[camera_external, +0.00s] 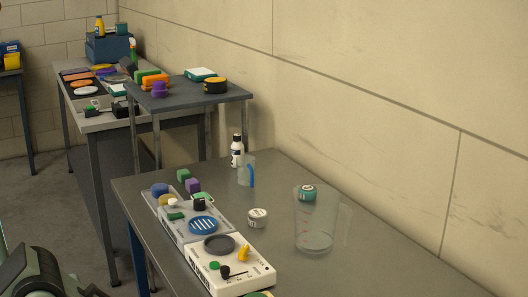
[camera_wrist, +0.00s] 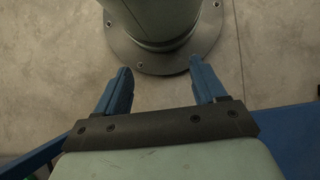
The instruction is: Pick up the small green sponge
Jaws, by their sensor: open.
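A small green block (camera_external: 183,175), which looks like the sponge, sits on the near grey table at its far left part, beside a purple block (camera_external: 193,186). A smaller dark green piece (camera_external: 176,216) lies on a light grey tray nearer the camera; I cannot tell which of the two is the sponge. My gripper (camera_wrist: 160,66) is open and empty in the wrist view, its blue fingers apart above the floor and my round base. No sponge shows in the wrist view. In the external view only part of my arm shows at the lower left.
On the near table (camera_external: 365,255) stand a clear jug (camera_external: 314,222), a white tub (camera_external: 258,217), a smaller jug (camera_external: 245,172) and a dark-capped bottle (camera_external: 237,152). A white panel (camera_external: 255,282) lies in front. The table's right part is clear. Cluttered tables stand behind.

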